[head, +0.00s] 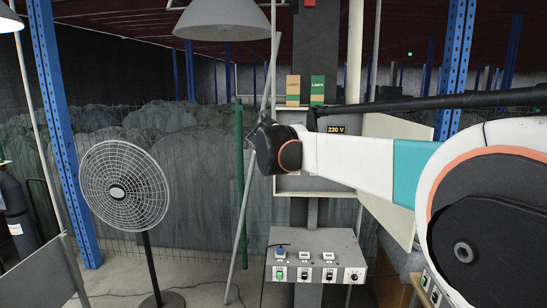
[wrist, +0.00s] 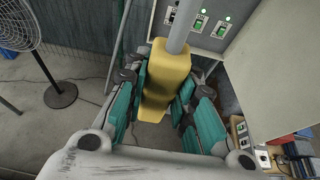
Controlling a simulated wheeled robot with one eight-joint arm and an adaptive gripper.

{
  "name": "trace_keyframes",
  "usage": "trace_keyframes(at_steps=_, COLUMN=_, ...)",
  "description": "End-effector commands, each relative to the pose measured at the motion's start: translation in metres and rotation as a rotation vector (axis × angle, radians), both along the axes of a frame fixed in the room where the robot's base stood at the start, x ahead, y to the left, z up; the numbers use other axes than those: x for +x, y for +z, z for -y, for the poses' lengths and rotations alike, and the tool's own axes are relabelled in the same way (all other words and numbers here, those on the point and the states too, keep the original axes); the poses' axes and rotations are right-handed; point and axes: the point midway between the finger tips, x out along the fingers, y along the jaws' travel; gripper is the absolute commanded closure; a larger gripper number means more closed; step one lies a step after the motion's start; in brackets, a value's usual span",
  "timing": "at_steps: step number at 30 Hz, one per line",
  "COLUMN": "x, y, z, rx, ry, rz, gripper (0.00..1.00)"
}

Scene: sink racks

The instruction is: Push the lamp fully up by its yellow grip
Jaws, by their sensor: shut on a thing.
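The grey dome lamp (head: 222,20) hangs at the top of the head view, with its underside pale. A yellow grip (wrist: 168,72) fills the middle of the wrist view, with a grey rod (wrist: 183,25) coming out of its upper end. My gripper (wrist: 163,90) has its teal fingers on both sides of the yellow grip and is shut on it. In the head view my arm's dark wrist hides the grip, and my fingers cannot be made out there.
A standing fan (head: 125,185) is at left. A control box (head: 316,262) with switches stands below my arm. An open cabinet (head: 290,184) marked 230 V is behind it. A slanted grey pole (head: 241,225) runs beside the cabinet. A blue post (head: 62,130) rises at left.

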Motion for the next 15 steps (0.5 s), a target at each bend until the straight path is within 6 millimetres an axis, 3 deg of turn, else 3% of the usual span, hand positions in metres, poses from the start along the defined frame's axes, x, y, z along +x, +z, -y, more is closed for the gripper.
trace_keyframes(at_steps=13, x=0.0008, y=0.0070, z=-0.0009, rx=-0.001, ry=0.005, rz=0.006, gripper=1.00)
trace_keyframes(at_steps=14, x=0.0008, y=0.0070, z=-0.0009, rx=-0.001, ry=0.005, rz=0.006, gripper=0.69)
trace_keyframes(at_steps=15, x=0.0007, y=0.0068, z=-0.0008, rx=-0.001, ry=0.004, rz=0.005, gripper=0.60)
